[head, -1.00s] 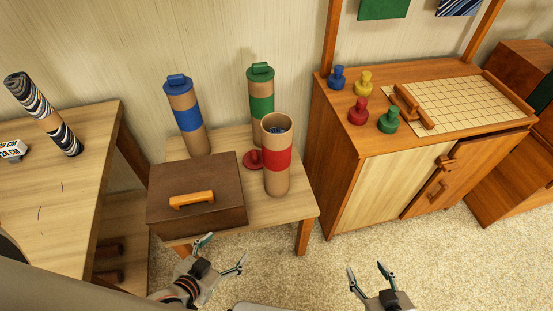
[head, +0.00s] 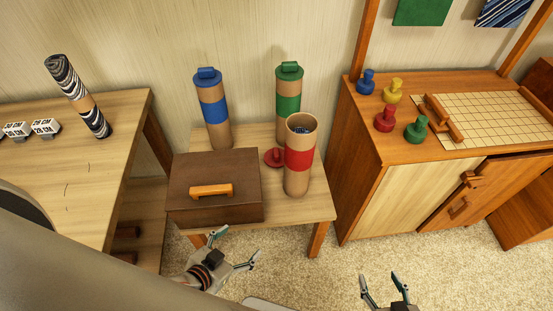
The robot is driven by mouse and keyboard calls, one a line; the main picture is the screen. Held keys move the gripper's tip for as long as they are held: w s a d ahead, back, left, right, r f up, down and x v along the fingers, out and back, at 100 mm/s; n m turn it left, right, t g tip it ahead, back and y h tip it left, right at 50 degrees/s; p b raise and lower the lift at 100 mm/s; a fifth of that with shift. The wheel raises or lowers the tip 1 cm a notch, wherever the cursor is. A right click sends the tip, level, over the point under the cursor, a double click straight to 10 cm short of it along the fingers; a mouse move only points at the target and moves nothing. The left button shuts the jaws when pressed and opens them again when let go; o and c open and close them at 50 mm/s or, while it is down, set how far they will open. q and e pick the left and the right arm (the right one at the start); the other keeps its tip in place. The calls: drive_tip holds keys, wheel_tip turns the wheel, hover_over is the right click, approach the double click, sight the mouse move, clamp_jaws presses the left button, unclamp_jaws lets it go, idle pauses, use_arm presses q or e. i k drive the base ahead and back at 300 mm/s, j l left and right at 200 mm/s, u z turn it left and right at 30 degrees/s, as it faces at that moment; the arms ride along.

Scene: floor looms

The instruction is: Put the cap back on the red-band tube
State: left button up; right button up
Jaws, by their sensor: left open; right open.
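The red-band tube (head: 299,160) stands upright on the small table, its top open with something dark inside. A red cap (head: 274,157) lies on the table just left of the tube, partly hidden behind it and close to the brown box. My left gripper (head: 237,246) is open and empty, low in front of the small table, below the box. My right gripper (head: 382,284) is open and empty over the carpet, in front of the cabinet and to the right of the table. Both grippers are apart from the tube and the cap.
A blue-band tube (head: 213,110) and a green-band tube (head: 288,102), both capped, stand behind. A brown box (head: 216,213) with an orange handle fills the small table's (head: 312,209) left front. A cabinet (head: 362,197) with colored pegs stands right, a desk (head: 66,191) left.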

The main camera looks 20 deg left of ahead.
sight(299, 151)
drive_tip(key=k+l+u, duration=0.1)
drive_tip(key=l+u, duration=0.3)
drive_tip(key=k+l+u, duration=0.2)
drive_tip(key=u, duration=0.15)
